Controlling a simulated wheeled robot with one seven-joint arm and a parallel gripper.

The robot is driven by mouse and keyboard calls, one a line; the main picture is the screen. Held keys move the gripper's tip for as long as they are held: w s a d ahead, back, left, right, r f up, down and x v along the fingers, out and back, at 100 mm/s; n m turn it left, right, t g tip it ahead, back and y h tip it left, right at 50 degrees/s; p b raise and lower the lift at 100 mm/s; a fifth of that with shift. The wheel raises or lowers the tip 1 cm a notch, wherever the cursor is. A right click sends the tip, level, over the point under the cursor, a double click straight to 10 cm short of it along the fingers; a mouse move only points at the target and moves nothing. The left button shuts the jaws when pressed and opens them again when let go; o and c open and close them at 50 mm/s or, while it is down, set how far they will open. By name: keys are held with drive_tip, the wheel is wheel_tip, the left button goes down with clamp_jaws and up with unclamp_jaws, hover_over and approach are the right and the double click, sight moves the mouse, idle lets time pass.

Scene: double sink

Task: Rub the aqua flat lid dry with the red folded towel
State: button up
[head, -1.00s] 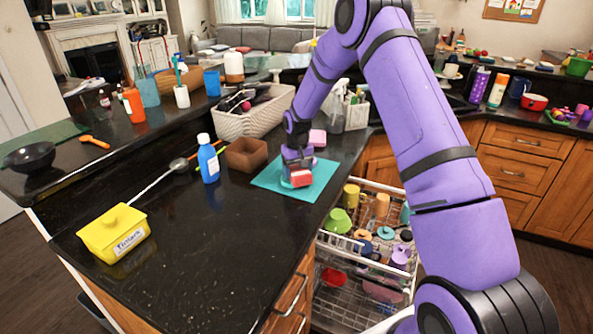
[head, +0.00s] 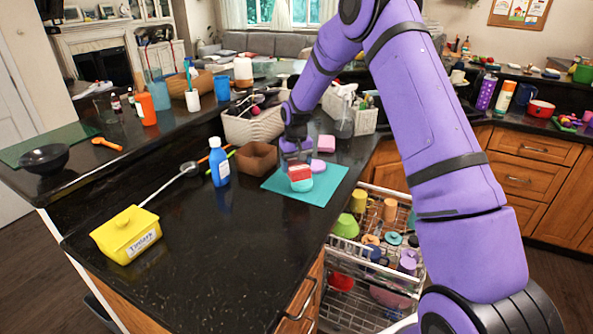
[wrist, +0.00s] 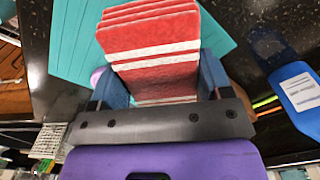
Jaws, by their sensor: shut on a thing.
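My gripper (head: 296,152) is shut on the red folded towel (head: 300,172), which has white stripes. In the wrist view the towel (wrist: 152,40) sits between the two blue-grey fingers and points away from my palm. The aqua flat lid (head: 302,187) shows only as a small edge just below the towel, over the teal mat (head: 335,185). The towel hides most of the lid, and I cannot tell for sure whether they touch. The lid is not clearly visible in the wrist view.
A lilac oval piece (head: 318,166) lies beside the gripper, and a pink sponge (head: 326,143) behind. A brown box (head: 257,158) and blue bottle (head: 218,163) stand left. The open dish rack (head: 375,240) is below the counter edge.

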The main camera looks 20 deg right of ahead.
drive_tip(key=shift+r, duration=1.6)
